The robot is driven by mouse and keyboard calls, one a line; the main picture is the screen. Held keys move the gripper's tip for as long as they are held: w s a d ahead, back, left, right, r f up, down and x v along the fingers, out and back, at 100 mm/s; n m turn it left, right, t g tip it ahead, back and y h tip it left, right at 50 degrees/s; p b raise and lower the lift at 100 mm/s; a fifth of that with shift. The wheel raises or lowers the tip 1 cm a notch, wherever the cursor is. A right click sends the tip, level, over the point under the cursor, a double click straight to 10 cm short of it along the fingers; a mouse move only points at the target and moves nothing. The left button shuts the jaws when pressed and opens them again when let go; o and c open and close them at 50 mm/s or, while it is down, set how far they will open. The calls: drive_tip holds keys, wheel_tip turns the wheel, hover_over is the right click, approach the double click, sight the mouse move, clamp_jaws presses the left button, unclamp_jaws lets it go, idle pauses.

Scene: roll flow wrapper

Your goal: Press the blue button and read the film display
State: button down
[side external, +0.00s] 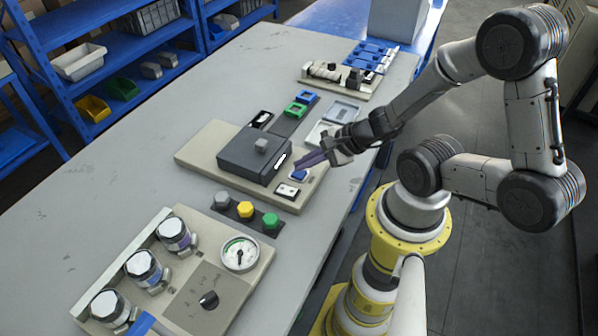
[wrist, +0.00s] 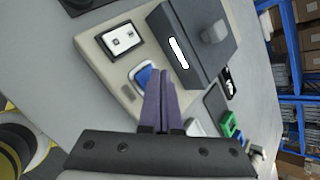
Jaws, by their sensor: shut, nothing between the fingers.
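The blue button (side external: 299,175) sits on the beige base (side external: 207,148) of a machine with a dark grey box (side external: 250,157). In the wrist view the blue button (wrist: 143,76) is partly covered by my fingers. My gripper (side external: 299,161) is shut and empty, its purple fingers (wrist: 161,78) pointing at the button area. The tips overlap the button's edge; I cannot tell whether they touch it. A blank-looking white slot (wrist: 178,52) is on the box face. A white panel in a dark frame (wrist: 122,40) is beside the button. No reading is legible.
Grey, yellow and green knobs (side external: 245,209) stand on a dark strip in front. A beige unit with a dial gauge (side external: 239,253) and several jars is nearer the camera. Trays (side external: 342,111) and a blue rack (side external: 370,57) lie behind. The table's left side is clear.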

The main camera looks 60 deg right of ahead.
sight(304, 174)
drive_tip(key=shift+f, duration=0.45)
idle(0.8)
drive_tip(key=shift+r, duration=0.85)
drive_tip(key=shift+r, duration=2.5)
drive_tip(key=shift+a, duration=0.1)
